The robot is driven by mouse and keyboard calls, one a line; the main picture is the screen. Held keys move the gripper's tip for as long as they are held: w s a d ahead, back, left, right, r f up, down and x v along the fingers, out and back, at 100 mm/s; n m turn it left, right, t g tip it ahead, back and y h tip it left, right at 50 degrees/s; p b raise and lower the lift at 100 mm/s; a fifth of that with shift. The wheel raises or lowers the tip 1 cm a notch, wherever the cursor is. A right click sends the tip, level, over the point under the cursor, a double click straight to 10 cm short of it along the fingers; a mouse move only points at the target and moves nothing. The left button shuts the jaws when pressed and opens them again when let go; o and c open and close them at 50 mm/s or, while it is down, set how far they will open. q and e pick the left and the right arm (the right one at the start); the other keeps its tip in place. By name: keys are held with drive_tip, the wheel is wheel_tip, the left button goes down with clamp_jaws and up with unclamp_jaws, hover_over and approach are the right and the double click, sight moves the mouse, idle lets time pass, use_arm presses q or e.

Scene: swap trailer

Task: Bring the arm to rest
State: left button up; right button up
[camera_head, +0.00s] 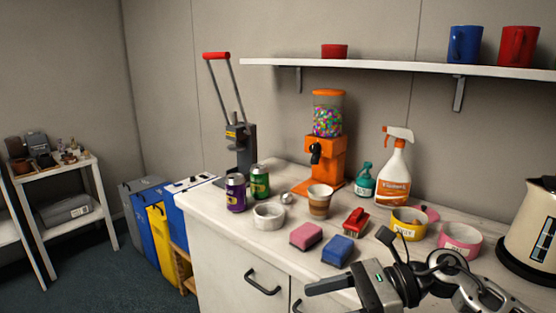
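My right gripper (344,260) comes in from the lower right, above the front of the white counter (222,222). Its two dark fingers are spread apart, with nothing seen between them. The blue sponge (338,250) lies on the counter just behind the fingers in the picture. The pink sponge (306,236) is a little further left. I cannot tell how high the gripper is above the counter. My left gripper is not in view.
Cans (236,193), a paper cup (319,201), an orange candy dispenser (325,152), a spray bottle (393,172), bowls (460,240) and a red brush (355,221) crowd the counter. A cream kettle (530,235) stands right. A shelf (400,67) hangs above.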

drive_tip(key=s+d+f+n+t+h, duration=0.3)
drive_tip(key=s+f+n+t+h, duration=0.2)
drive_tip(key=f+n, duration=0.6)
drive_tip(key=s+d+f+n+t+h, duration=0.4)
drive_tip(key=s+f+n+h, duration=0.3)
drive_tip(key=s+f+n, duration=0.2)
wheel_tip(320, 180, down, 4)
drive_tip(key=shift+f+n+t, duration=0.1)
drive_tip(key=shift+n+t, duration=0.6)
drive_tip(key=shift+n, duration=0.4)
